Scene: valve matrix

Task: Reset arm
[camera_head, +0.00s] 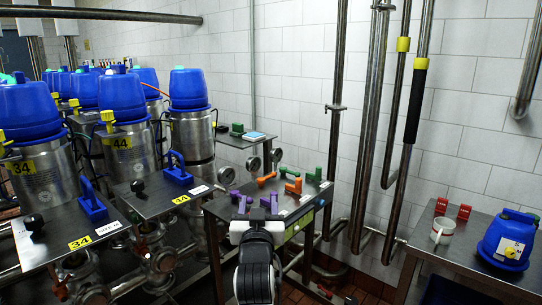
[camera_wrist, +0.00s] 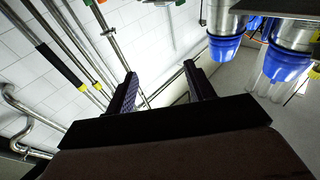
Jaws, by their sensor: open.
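My arm comes up from the bottom centre of the head view. My gripper (camera_head: 256,208) is at its end, in front of the valve table (camera_head: 222,208). In the wrist view my gripper (camera_wrist: 161,84) has its two dark fingers apart, with nothing between them. That view is upside down; past the fingers are the tiled wall and pipes. Orange valve handles (camera_head: 267,179) and green valve handles (camera_head: 314,175) stand on the table beyond my gripper. I cannot tell whether my gripper touches anything, as my arm hides part of the table's front.
Steel vessels with blue lids (camera_head: 190,90) stand left, behind side tables with blue handles (camera_head: 90,202). Vertical pipes (camera_head: 375,110) run along the wall at right.

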